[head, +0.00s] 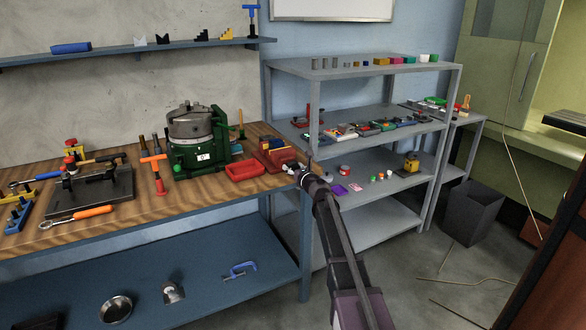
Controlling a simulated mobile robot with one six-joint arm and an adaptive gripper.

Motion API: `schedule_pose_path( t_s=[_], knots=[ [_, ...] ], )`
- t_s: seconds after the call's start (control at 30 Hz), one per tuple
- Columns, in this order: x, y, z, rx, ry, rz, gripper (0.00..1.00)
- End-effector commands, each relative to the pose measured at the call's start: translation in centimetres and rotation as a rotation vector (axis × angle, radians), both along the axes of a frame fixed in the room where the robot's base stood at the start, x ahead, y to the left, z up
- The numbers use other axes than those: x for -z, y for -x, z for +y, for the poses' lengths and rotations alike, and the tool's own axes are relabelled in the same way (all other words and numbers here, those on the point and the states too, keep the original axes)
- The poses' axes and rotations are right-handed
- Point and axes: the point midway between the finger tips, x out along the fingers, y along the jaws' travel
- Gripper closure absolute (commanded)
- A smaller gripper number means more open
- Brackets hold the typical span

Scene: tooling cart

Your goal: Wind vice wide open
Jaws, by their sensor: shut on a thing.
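The vice (274,155), a small red body with dark parts, sits at the right end of the wooden workbench top. My arm reaches up from the bottom of the head view to the bench's right corner. My gripper (297,170) is at the vice's right front side, by its handle end, and is shut there. The handle is mostly hidden by the gripper and too small to make out. How far apart the vice jaws are cannot be told at this size.
A red tray (245,170) and a green machine (193,140) stand left of the vice. The grey shelf unit (365,68), full of small parts, stands close to the right of my gripper. A dark bin (472,213) is on the floor at right.

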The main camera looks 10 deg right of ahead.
Motion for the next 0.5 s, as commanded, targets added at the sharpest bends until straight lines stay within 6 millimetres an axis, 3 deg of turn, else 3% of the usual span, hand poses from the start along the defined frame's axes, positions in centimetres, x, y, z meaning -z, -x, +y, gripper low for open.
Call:
schedule_pose_path(
  t_s=[0.5],
  knots=[
    [-0.01,-0.05,0.21,-0.001,0.216,-0.070,0.72]
  ],
)
